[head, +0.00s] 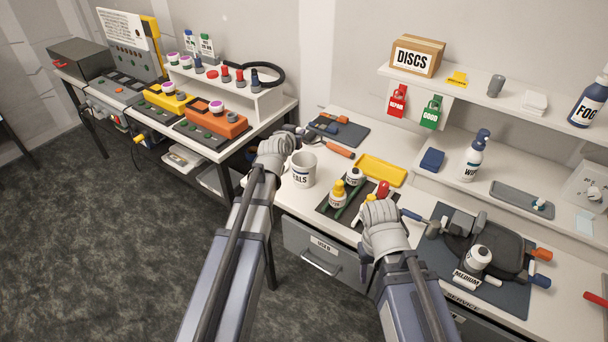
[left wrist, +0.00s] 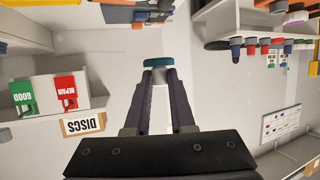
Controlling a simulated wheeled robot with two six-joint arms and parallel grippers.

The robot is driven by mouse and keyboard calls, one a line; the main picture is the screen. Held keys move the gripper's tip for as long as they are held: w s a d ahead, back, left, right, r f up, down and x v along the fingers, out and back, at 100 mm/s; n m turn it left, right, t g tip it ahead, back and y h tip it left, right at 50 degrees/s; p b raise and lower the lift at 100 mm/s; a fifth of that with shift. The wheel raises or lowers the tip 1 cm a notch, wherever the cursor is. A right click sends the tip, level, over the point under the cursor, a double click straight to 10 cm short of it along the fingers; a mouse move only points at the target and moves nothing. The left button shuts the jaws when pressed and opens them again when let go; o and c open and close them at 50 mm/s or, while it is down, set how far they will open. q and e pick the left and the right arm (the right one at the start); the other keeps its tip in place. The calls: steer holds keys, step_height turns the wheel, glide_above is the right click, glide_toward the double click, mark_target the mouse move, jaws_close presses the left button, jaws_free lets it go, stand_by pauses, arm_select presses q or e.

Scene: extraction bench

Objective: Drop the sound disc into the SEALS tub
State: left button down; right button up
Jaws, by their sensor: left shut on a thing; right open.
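My left gripper (head: 302,132) is at the near left corner of the bench, just behind and above the white SEALS tub (head: 303,172). In the left wrist view its two dark fingers (left wrist: 160,78) are shut on a teal disc (left wrist: 159,62), seen nearly edge-on at the fingertips. In the head view the disc is too small to make out. The tub stands upright, its label partly turned away; its inside is not clear. My right gripper (head: 382,198) is open over the bench, beside the dark tray; its fingers are mostly hidden by the wrist.
A dark tray (head: 328,208) with small bottles stands right of the tub, with a yellow tray (head: 381,170) behind it. An orange-handled tool (head: 341,152) lies behind the tub. A DISCS box (head: 416,57) sits on the shelf. The left bench (head: 281,110) adjoins.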

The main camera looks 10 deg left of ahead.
arm_select(q)
step_height(320, 180, down, 4)
steer(key=b, duration=0.3)
steer(key=shift+f+b, duration=0.2)
steer(key=shift+b, duration=0.15)
arm_select(e)
step_height(320, 180, down, 4)
steer(key=shift+f, duration=0.25)
arm_select(q)
steer(key=c, duration=0.7)
jaws_free()
arm_select(e)
steer(key=shift+r, duration=0.1)
arm_select(q)
steer(key=p+v, duration=0.3)
steer(key=v, duration=0.4)
steer(key=shift+s+r, duration=0.2)
steer(key=shift+s, duration=0.15)
arm_select(e)
step_height(320, 180, up, 3)
steer(key=shift+f, duration=0.1)
